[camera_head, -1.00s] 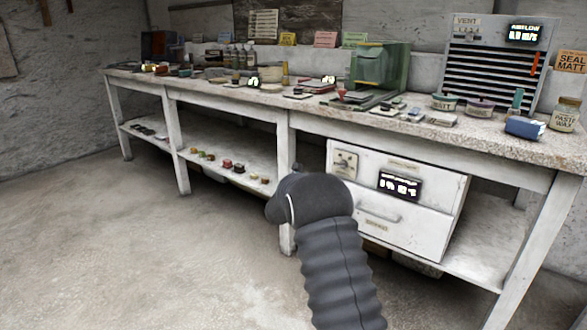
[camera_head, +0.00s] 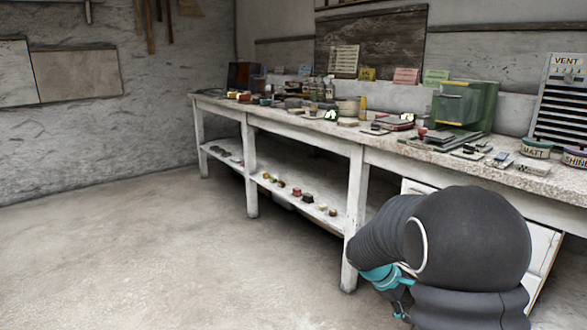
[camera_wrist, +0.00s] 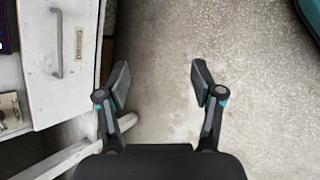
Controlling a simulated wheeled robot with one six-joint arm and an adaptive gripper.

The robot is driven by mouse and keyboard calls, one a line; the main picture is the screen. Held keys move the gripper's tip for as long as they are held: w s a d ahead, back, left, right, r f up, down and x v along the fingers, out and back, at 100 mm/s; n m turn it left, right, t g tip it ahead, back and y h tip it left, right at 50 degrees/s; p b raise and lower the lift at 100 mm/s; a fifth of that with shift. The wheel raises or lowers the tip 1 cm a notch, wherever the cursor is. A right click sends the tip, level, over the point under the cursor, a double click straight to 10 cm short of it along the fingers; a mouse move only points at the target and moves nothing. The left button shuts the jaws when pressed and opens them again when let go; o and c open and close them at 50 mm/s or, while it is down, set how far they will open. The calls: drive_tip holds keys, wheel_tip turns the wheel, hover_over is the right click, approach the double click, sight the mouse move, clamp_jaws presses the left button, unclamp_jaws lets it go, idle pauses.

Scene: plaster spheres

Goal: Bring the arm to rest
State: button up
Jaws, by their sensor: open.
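My gripper (camera_wrist: 160,84) is open in the wrist view. Its two fingers are spread apart with only bare floor between them. The white drawer unit (camera_wrist: 80,95) of the bench stands just left of the fingers, apart from them. In the head view my arm is folded at the lower right, in front of the bench (camera_head: 357,205). The fingers are not clearly visible there. My arm hides much of the drawer unit in that view.
The bench top carries a green machine (camera_head: 465,105), several jars and small tools. A lower shelf (camera_head: 290,187) holds several small coloured pieces. A vented panel (camera_head: 562,105) stands at the right. The floor (camera_head: 150,240) to the left is clear.

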drive_tip(key=s+a+r+m+t+y, duration=0.1)
drive_tip(key=s+a+r+m+y, duration=0.1)
drive_tip(key=s, duration=0.7)
drive_tip(key=s+a+r+m+t+y, duration=0.2)
drive_tip(key=s+a+r+m+y, duration=0.1)
drive_tip(key=s+a+r, duration=0.4)
drive_tip(key=s+a+r+m+t+y, duration=0.2)
drive_tip(key=s+a+r+m, duration=0.2)
drive_tip(key=s, duration=0.6)
drive_tip(key=shift+s+a+r+y, duration=0.2)
drive_tip(key=shift+s+r+y, duration=0.1)
drive_tip(key=shift+r+y, duration=0.15)
